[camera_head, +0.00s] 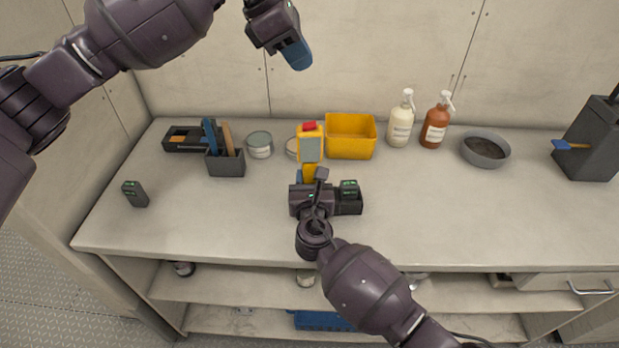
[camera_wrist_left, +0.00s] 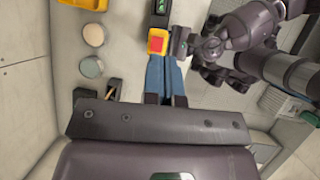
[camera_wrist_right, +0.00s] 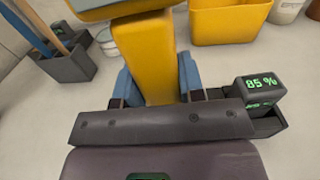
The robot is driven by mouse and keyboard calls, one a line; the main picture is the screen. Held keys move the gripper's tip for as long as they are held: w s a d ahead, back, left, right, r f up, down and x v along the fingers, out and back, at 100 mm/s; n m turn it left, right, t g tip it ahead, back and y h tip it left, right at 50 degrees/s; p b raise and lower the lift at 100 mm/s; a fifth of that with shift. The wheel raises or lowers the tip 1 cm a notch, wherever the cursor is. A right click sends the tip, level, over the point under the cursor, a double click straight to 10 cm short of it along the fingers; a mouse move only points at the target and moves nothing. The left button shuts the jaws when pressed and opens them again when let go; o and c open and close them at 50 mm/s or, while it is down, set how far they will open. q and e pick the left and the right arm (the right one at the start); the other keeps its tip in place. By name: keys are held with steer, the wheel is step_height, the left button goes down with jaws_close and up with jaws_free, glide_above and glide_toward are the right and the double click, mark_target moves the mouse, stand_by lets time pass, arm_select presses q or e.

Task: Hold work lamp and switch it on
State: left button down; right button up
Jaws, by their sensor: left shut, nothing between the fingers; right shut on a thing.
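The work lamp (camera_head: 311,148) is yellow with a grey face panel and a red top. It is upright over the bench. My right gripper (camera_head: 310,177) is shut on its yellow lower part, which fills the space between the blue fingers in the right wrist view (camera_wrist_right: 148,60). I cannot tell whether its base touches the bench. My left gripper (camera_head: 298,56) is shut and empty, above and apart from the lamp. In the left wrist view, the lamp's red top (camera_wrist_left: 157,44) lies just beyond the closed fingertips.
A charger with a green-lit battery (camera_head: 349,189) sits right of my right gripper; its display reads 85 %. Another battery (camera_head: 135,193) stands at left. Behind are a tool holder (camera_head: 226,164), tins (camera_head: 260,146), a yellow bin (camera_head: 350,137), bottles (camera_head: 401,122) and a grey bowl (camera_head: 486,149). The bench's front right is clear.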

mark_target(313, 124)
arm_select(q)
steer(key=shift+w+d+f+m+g+y, duration=0.15)
steer(key=shift+d+f+m+y, duration=0.55)
steer(key=shift+m, duration=1.45)
steer(key=shift+w+d+f+m+g+y, duration=0.2)
steer(key=shift+m+y, duration=0.95)
steer(key=shift+m, duration=0.95)
steer(key=shift+d+f+m+g+y, duration=0.4)
steer(key=shift+m+y, duration=0.55)
steer(key=shift+m, duration=1.2)
steer(key=shift+f, duration=0.25)
steer(key=shift+f, duration=3.15)
steer(key=shift+f, duration=1.35)
steer(key=shift+r, duration=3.55)
